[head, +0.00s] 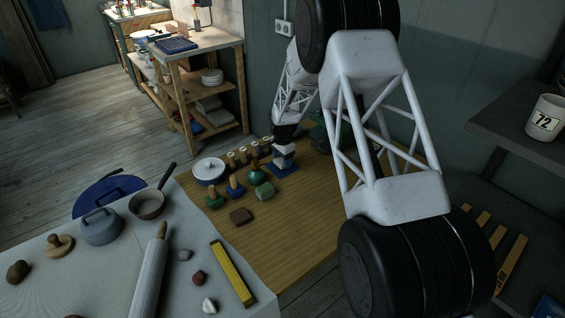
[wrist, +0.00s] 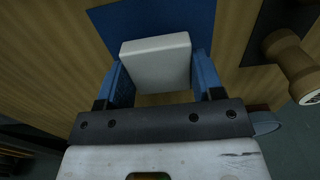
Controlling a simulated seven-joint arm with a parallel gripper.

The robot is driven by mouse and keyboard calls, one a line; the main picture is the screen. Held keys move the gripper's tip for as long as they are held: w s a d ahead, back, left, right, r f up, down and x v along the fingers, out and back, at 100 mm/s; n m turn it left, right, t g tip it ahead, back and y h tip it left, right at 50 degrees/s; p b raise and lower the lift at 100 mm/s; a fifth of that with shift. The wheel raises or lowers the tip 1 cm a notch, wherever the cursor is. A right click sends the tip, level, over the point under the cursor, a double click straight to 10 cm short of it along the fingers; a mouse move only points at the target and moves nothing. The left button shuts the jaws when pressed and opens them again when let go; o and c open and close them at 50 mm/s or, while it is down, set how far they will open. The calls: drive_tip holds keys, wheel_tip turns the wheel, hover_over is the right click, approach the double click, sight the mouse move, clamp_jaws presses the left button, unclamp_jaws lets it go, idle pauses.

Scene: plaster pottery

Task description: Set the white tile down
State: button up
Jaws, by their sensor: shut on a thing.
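A white tile (wrist: 157,62) is between the two blue fingers of my gripper (wrist: 160,78) in the wrist view. The gripper is shut on the tile's sides. A blue square (wrist: 112,22) lies on the wooden surface beyond and partly behind the tile. In the head view my gripper (head: 284,150) is small and far off, over the blue square (head: 284,172). I cannot tell whether the tile touches what is below it.
A wooden knob-like piece (wrist: 290,55) is close at right in the wrist view.

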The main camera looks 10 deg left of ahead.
sight(282, 160)
drive_tip(key=shift+f, duration=0.7)
drive_tip(key=shift+f, duration=0.1)
drive_tip(key=o, duration=1)
wheel_tip(282, 160, up, 12)
drive_tip(key=shift+r, duration=0.1)
idle(0.7)
